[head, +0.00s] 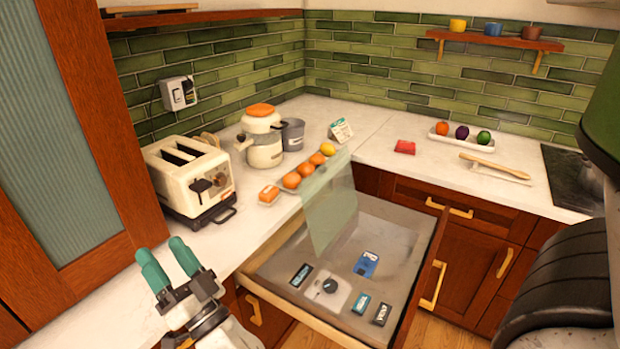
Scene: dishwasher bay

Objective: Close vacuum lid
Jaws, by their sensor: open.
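The vacuum lid is a translucent pale green panel (330,205) standing raised, nearly upright, over the back left part of an open vacuum drawer (400,232). The drawer has a grey metal inside, a wooden rim, a dark knob (329,286) and several small labelled panels near its front. My gripper (160,247) has two teal fingers, spread apart and empty. It is at the lower left, in front of the counter edge, to the left of the drawer and apart from the lid.
A cream toaster (190,175) stands on the counter close beyond my gripper. Oranges (292,180) sit in a row at the counter edge behind the lid. A tall wooden cabinet door (75,130) bounds the left. The drawer's floor looks mostly clear.

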